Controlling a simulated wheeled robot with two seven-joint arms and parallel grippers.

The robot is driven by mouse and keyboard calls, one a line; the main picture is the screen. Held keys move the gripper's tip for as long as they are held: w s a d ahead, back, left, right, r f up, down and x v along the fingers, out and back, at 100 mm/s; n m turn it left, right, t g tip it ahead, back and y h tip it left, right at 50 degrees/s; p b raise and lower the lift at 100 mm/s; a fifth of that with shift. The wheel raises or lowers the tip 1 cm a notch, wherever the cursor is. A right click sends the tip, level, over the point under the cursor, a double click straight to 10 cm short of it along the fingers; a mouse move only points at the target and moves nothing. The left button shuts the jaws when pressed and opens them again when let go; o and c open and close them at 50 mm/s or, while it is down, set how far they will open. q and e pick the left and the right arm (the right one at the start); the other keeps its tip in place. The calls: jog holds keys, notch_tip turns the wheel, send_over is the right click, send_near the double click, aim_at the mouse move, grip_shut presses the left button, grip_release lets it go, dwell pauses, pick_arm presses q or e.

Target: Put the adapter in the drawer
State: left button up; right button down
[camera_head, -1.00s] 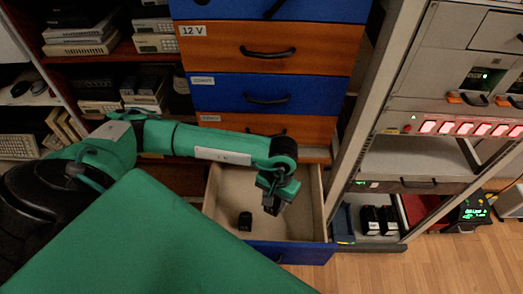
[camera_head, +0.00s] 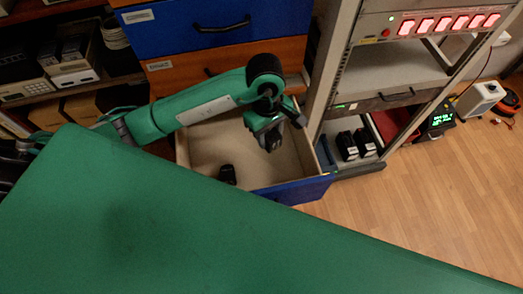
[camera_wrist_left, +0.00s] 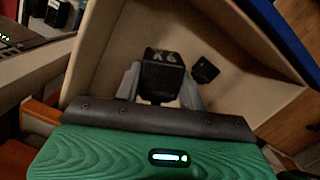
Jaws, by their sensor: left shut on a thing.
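The adapter (camera_wrist_left: 160,75) is a black block with light markings on its face, held between the fingers of my left gripper (camera_wrist_left: 158,92). In the head view my left gripper (camera_head: 271,140) hangs over the right part of the open drawer (camera_head: 297,192), which has a blue front and a pale, light wood inside. The adapter is a dark shape at the gripper's tip there. Its height above the drawer floor is hard to tell. Another small black block (camera_head: 227,174) lies on the drawer floor, and it also shows in the wrist view (camera_wrist_left: 205,70). My right gripper is not in view.
Blue and orange closed drawers (camera_head: 215,25) rise above the open one. A metal rack (camera_head: 335,70) with red-lit switches stands to the right, with black blocks (camera_head: 347,145) on its low shelf. A large green surface fills the foreground.

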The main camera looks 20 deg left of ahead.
pick_arm(q)
notch_tip(320, 180, down, 12)
jog(key=shift+f+p, duration=0.1)
jog(key=shift+p, duration=0.35)
notch_tip(320, 180, down, 3)
jog(key=shift+f, duration=0.15)
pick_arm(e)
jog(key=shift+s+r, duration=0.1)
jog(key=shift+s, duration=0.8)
pick_arm(q)
jog(key=shift+f, duration=0.1)
jog(key=shift+f, duration=0.1)
jog(key=o, duration=1.1)
jog(key=shift+o, duration=0.3)
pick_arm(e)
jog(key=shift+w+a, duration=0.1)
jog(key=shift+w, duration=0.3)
